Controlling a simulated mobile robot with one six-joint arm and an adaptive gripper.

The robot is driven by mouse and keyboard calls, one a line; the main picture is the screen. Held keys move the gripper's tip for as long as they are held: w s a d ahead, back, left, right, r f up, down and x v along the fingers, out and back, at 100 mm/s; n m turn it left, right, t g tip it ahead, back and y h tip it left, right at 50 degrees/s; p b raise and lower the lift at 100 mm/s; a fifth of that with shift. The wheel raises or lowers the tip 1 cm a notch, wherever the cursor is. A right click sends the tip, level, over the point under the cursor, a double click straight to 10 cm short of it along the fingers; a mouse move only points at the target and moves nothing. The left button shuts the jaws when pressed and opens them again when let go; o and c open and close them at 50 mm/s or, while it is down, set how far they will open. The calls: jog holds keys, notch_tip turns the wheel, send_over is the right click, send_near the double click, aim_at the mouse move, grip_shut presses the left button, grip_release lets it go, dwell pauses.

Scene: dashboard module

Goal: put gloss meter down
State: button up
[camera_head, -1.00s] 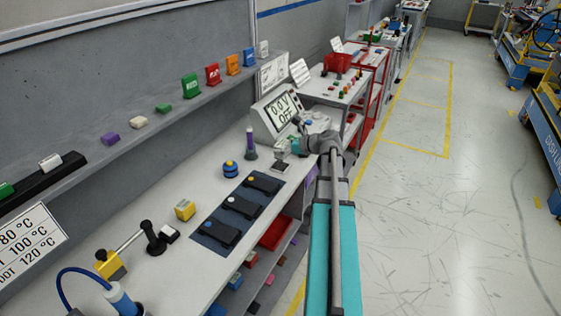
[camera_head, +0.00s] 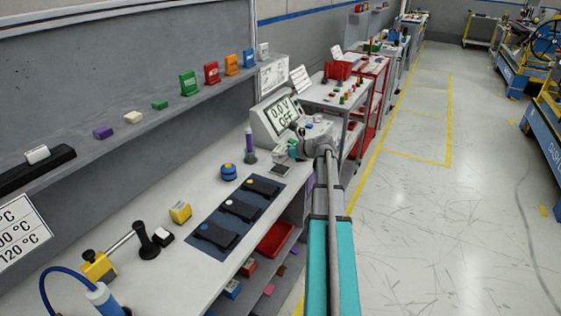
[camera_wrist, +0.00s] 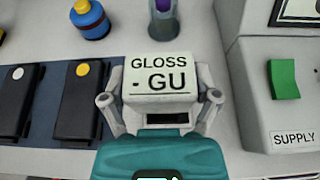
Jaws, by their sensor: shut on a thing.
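The gloss meter (camera_wrist: 159,84) is a white block with "GLOSS" and "GU" in black on its face. It sits between the fingers of my gripper (camera_wrist: 160,99), which is shut on it from both sides. In the head view my gripper (camera_head: 292,150) is at the far end of the bench, beside the power supply, and the meter is small and partly hidden there. I cannot tell whether its underside touches the bench top (camera_head: 190,185).
The power supply (camera_head: 275,120) reads "0.0 V OFF"; its green switch (camera_wrist: 283,78) is right of my gripper. A purple-topped cylinder (camera_head: 250,148) and blue pot (camera_head: 228,171) stand left. A dark square (camera_head: 281,170) lies near. Black devices lie on a blue mat (camera_head: 197,240).

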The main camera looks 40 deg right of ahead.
aim_at(286, 158)
jog(key=shift+w+d+f+b, duration=0.25)
jog(key=shift+w+f+b, duration=0.15)
jog(key=shift+f+b, duration=0.35)
jog(key=shift+s+f+b, duration=0.1)
jog(key=shift+f+b, duration=1.15)
jog(key=shift+b, duration=0.05)
jog(key=shift+f, duration=0.15)
jog(key=o, duration=1.1)
jog(key=shift+c, duration=0.2)
jog(key=shift+r, duration=0.25)
jog(key=p+v, duration=0.4)
jog(key=v, duration=0.6)
jog(key=shift+s+r, duration=0.1)
jog(key=shift+r, duration=0.05)
jog(key=shift+p+v, duration=0.3)
jog(key=shift+v, duration=0.5)
